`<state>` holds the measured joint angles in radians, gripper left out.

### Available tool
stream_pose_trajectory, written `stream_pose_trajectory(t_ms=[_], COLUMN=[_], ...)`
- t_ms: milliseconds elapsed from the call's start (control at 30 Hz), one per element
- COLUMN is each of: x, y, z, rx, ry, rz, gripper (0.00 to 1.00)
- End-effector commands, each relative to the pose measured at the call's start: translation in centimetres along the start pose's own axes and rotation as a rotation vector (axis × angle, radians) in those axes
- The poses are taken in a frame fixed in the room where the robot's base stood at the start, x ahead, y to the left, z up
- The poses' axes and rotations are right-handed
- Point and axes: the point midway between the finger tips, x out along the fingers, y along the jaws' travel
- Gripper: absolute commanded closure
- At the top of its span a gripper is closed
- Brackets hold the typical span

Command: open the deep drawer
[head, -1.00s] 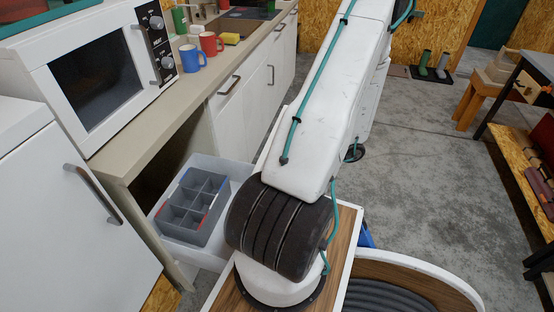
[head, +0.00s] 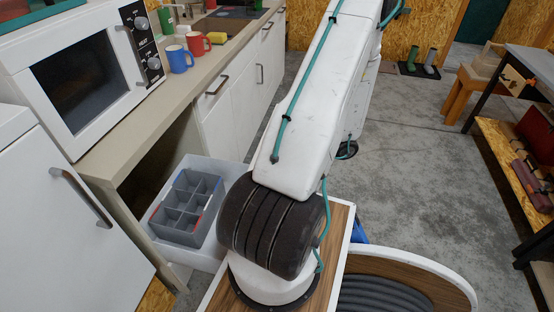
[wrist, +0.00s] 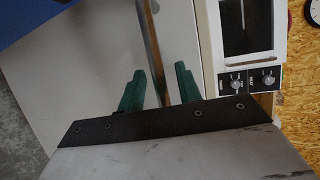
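My gripper (wrist: 159,88) shows in the wrist view as two green fingers, apart, with a thin brownish metal bar (wrist: 152,40) running lengthwise between them. I see no finger touching the bar. The bar crosses a broad pale panel (wrist: 95,60); I cannot tell whether it is a drawer handle or an edge. In the head view my arm hides my gripper. White kitchen fronts (head: 228,125) with bar handles (head: 217,85) stand under the counter, left of my arm; they look closed. I cannot tell which front is the deep drawer.
A microwave (head: 85,75) stands on the counter (head: 125,135), with a blue mug (head: 179,60) and a red mug (head: 198,44) beyond it. A grey divided crate (head: 187,207) sits in a pale bin below. Another white front (head: 60,215) is at left.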

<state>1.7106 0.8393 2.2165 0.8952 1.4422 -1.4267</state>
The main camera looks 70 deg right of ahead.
Motion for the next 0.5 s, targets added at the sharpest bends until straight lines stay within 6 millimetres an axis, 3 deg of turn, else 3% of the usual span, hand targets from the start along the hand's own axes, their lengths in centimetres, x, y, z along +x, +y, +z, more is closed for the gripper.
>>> stream_pose_trajectory(t_ms=[167, 500], x=[-1.2, -6.7], y=[0.0, 0.0], z=[-0.1, 0.0], rx=[-0.002, -0.001], ry=[0.002, 0.002], rz=[0.000, 0.000], gripper=[0.66, 0.66])
